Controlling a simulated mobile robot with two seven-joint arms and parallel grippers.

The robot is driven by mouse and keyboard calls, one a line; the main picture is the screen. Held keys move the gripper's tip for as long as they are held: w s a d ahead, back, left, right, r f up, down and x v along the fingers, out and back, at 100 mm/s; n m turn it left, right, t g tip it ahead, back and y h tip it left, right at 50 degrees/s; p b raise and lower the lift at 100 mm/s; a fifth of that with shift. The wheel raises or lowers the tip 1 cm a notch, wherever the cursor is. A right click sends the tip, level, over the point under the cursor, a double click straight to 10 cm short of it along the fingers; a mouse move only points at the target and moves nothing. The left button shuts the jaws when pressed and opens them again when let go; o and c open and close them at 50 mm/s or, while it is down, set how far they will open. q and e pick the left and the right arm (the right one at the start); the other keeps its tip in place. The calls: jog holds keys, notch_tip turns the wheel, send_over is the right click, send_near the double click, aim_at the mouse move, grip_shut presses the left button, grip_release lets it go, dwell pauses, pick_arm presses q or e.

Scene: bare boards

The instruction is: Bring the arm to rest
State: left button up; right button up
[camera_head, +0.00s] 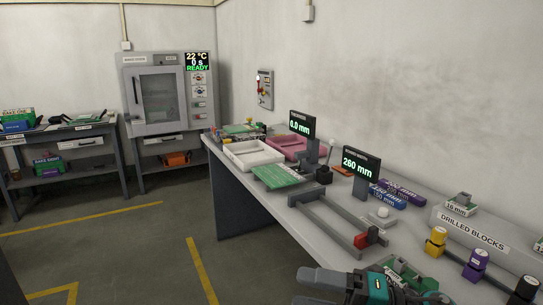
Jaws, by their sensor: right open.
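My right gripper (300,287) shows at the bottom of the head view, over the near edge of the workbench (315,262). Its two grey fingers point left and stand apart, with nothing seen between them. A teal and dark part of my right arm lies behind the fingers. My left gripper is not in view.
The bench holds a green board (280,177), a white tray (253,155), a pink tray (297,146), a railed gauge with a red block (362,240) and a "260 mm" display (361,165). An oven (162,92) stands behind clear floor.

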jog(key=d+f+m+t+h, duration=0.3)
jog(key=f+m+t+h, duration=0.25)
jog(key=m, duration=0.55)
jog(key=d+f+m+t+h, duration=0.35)
jog(key=m+t, duration=0.35)
jog(key=m, duration=0.3)
jog(key=s+d+f+m+g+h, duration=0.2)
jog(key=s+f+m, duration=0.3)
jog(key=f, duration=0.3)
jog(key=s+d+f+m+g+h, duration=0.2)
jog(key=s+f+m+g+h, duration=0.2)
jog(key=s+f, duration=0.3)
jog(key=shift+s+d+f+m+h, duration=0.2)
jog(key=shift+s+f+m+h, duration=0.15)
jog(key=shift+f+m+h, duration=0.4)
